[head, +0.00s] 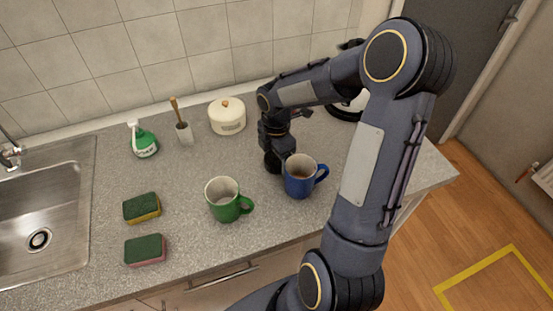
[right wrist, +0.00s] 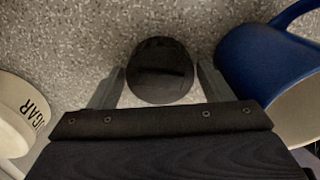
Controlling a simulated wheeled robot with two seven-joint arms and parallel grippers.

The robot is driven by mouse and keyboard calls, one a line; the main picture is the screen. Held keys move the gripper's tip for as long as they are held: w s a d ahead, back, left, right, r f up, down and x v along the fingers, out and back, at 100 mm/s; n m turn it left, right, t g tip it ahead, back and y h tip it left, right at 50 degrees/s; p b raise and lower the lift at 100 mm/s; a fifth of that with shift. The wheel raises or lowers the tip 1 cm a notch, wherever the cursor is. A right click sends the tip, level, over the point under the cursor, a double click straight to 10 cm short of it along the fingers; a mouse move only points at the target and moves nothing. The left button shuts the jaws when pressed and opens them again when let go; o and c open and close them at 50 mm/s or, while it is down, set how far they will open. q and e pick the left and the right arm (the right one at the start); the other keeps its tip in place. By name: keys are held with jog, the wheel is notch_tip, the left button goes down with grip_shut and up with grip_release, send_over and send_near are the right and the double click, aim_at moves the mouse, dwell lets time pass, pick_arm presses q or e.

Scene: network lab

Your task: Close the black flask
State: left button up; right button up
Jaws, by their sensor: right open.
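A small black round object (head: 272,161) stands on the counter just behind the blue mug, partly hidden by my arm. It also shows in the right wrist view (right wrist: 162,70) as a dark round shape, seen from above. I cannot tell whether it is the black flask or its lid; no other black flask is clear. My right gripper (head: 275,143) points down over this object. In the right wrist view the gripper (right wrist: 160,76) is open, one finger on each side of the object, with narrow gaps showing. My left gripper is not in view.
The blue mug (head: 299,182) stands close to my right gripper. A green mug (head: 222,205), two sponges, a green spray bottle (head: 145,145), a brush holder (head: 184,133) and a white sugar pot (head: 227,121) share the counter. A sink (head: 65,200) is at left.

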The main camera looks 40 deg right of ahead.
aim_at(276, 158)
dwell(0.3)
jog(key=c, duration=0.8)
notch_tip(276, 158, up, 18)
dwell(0.5)
